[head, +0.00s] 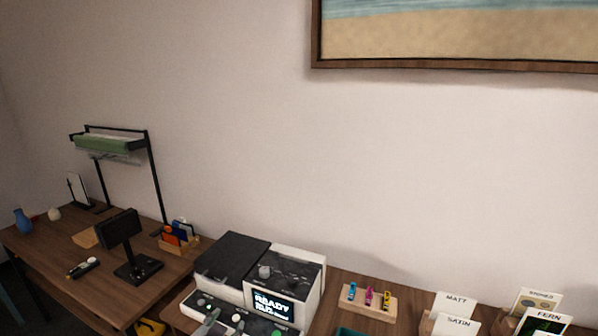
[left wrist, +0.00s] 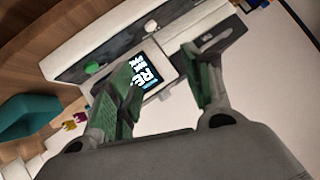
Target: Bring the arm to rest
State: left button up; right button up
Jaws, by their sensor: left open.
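My left gripper (left wrist: 165,85) shows in the left wrist view with its two green-padded fingers spread apart and nothing between them. Beyond the fingers is the white and black machine (left wrist: 200,22) with its lit screen (left wrist: 147,77). In the head view the same machine (head: 312,272) stands at the bottom centre, its screen (head: 270,304) reading READY. Grey pieces at the bottom edge in front of it may be my left fingertips; I cannot tell for sure. My right gripper is in neither view.
A teal tray (left wrist: 28,115) shows in the wrist view. At left, a desk (head: 60,248) bears a black stand (head: 122,228). A framed picture (head: 450,66) hangs above.

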pick_arm(q)
jog(key=s+a+f+n+g, duration=0.35)
jog(key=s+f+g, duration=0.65)
jog(key=s, duration=0.8)
notch_tip(320, 180, down, 35)
jog(key=s+a, duration=0.2)
jog(key=s+a+f, duration=0.3)
jog(key=s+f, duration=0.6)
jog(key=s, duration=0.1)
jog(key=s+a+f+m, duration=0.1)
jog(key=s+a+f, duration=0.2)
jog(key=s+f, duration=0.7)
jog(key=shift+s+f, duration=0.25)
jog(key=shift+s, duration=0.25)
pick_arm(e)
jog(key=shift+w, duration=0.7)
